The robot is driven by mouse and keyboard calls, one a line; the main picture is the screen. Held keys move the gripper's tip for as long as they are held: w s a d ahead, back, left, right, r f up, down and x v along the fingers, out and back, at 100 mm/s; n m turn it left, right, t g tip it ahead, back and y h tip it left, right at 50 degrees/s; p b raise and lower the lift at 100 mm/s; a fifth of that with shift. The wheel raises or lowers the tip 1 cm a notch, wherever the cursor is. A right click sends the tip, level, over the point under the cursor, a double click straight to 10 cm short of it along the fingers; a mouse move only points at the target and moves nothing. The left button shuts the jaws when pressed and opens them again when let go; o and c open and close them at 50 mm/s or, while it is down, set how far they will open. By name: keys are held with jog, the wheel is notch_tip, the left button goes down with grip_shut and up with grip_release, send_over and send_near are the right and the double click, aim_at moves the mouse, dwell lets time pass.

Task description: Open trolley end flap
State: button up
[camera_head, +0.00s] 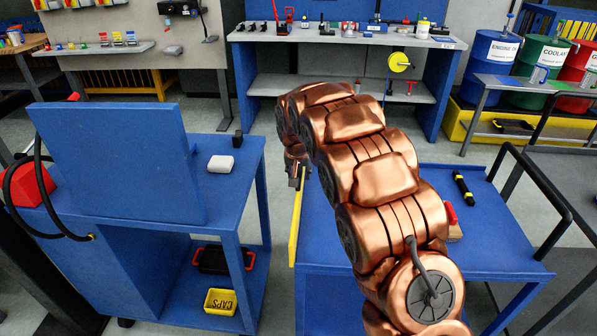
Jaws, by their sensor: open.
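The blue trolley (330,268) stands at the centre right, its far part covered by my copper arm. A narrow yellow panel (295,222), which looks like the end flap, stands upright along the trolley's left end, seen nearly edge-on. My gripper (293,183) is at the far end of my arm, pointing down by the top of the yellow panel. It is open and small in view, partly hidden by my arm. I cannot tell whether it touches the panel.
A blue workstation with an upright panel (120,160) stands on the left, a narrow floor gap from the trolley. A black-and-yellow tool (463,188) lies on the trolley, with dark handrails (535,180) at its right. A blue bench (345,88) stands behind.

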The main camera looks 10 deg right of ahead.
jog(key=shift+c, duration=0.3)
grip_shut()
dwell(0.4)
